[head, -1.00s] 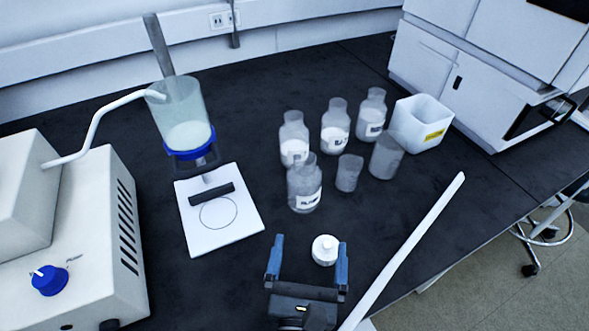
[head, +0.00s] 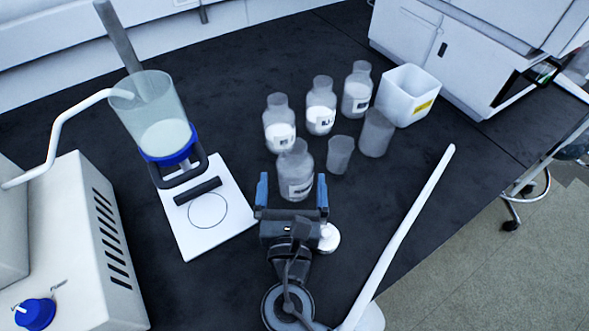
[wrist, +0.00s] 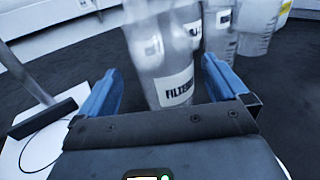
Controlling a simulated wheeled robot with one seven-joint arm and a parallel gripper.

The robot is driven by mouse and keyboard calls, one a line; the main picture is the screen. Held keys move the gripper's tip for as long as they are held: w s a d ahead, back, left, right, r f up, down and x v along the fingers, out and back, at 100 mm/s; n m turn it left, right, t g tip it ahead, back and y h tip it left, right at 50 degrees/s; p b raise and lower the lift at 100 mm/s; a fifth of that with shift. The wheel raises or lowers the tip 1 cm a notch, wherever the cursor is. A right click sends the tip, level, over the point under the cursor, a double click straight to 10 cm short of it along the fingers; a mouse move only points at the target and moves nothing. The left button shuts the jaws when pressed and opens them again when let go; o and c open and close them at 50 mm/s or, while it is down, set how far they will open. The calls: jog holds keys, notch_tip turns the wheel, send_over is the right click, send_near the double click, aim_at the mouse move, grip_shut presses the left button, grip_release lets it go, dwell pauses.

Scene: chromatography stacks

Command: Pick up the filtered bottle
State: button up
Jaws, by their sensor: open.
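The filtered bottle (head: 294,172) is a clear, empty-looking glass bottle standing upright at the front of the bottle group in the head view. In the wrist view the bottle (wrist: 170,80) shows a white label reading "FILTER…", the rest cut off. My gripper (head: 291,188) is open, its blue fingers pointing at the bottle. In the wrist view the gripper (wrist: 160,88) has one finger on each side of the bottle's lower body in the picture. I cannot tell whether the bottle is fully between the fingers. No contact shows.
Several bottles with white contents, such as one (head: 279,130), stand behind. Two clear beakers (head: 340,155) (head: 376,134) and a white bin (head: 408,96) are at right. A white cap (head: 329,238) lies beside my gripper. A filter funnel (head: 155,125) and white plate (head: 207,225) are left.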

jog(key=shift+w+d+r, duration=0.1)
jog(key=shift+w, duration=1.3)
jog(key=shift+w+d, duration=0.1)
jog(key=shift+w, duration=1.25)
jog(key=c, duration=1.1)
jog(key=shift+r+p, duration=0.1)
jog(key=shift+p, duration=0.2)
